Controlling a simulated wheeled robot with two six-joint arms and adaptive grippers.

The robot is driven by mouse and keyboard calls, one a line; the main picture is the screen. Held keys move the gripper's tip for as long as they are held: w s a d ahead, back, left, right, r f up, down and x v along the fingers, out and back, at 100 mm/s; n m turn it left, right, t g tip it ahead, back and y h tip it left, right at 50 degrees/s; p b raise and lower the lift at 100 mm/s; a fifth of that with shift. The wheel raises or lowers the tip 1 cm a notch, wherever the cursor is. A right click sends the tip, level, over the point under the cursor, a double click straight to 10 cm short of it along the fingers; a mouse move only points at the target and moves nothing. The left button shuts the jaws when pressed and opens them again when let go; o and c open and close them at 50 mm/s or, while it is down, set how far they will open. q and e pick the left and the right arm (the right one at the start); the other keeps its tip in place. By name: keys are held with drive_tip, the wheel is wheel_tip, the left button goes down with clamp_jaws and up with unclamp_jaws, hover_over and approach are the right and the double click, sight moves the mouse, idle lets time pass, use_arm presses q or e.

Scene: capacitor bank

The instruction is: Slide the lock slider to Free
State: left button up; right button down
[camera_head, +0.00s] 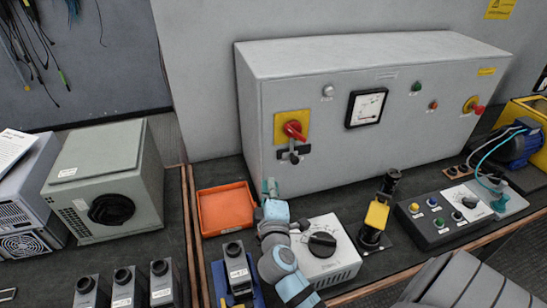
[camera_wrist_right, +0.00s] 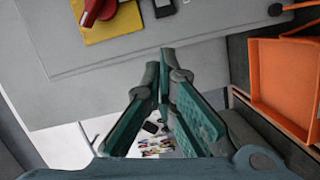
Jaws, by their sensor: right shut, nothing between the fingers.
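The lock slider (camera_head: 292,154) is a small dark piece on the grey cabinet's front, just below the red rotary switch (camera_head: 294,130) on its yellow plate. Its lettering is too small to read, so I cannot tell its position. My right gripper (camera_head: 270,187) is shut and empty, low in front of the cabinet, below and left of the slider and apart from it. In the right wrist view its teal fingers (camera_wrist_right: 161,65) meet at the tips. The red switch (camera_wrist_right: 100,12) and a dark fitting beside it (camera_wrist_right: 163,8) show at the top edge. My left gripper is not in view.
An orange tray (camera_head: 226,208) lies left of my right gripper. A white box with a black dial (camera_head: 322,268) stands right of my forearm, and a black and yellow device (camera_head: 376,216) farther right. The cabinet (camera_head: 330,155) closes off the back.

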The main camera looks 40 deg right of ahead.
sight(292, 158)
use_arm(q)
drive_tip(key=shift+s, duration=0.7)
use_arm(e)
drive_tip(key=w+d+f, duration=0.1)
drive_tip(key=w+d, duration=0.4)
drive_tip(key=d, duration=0.4)
drive_tip(key=shift+w+f, duration=0.15)
drive_tip(key=shift+w, duration=0.25)
drive_tip(key=shift+w, duration=0.1)
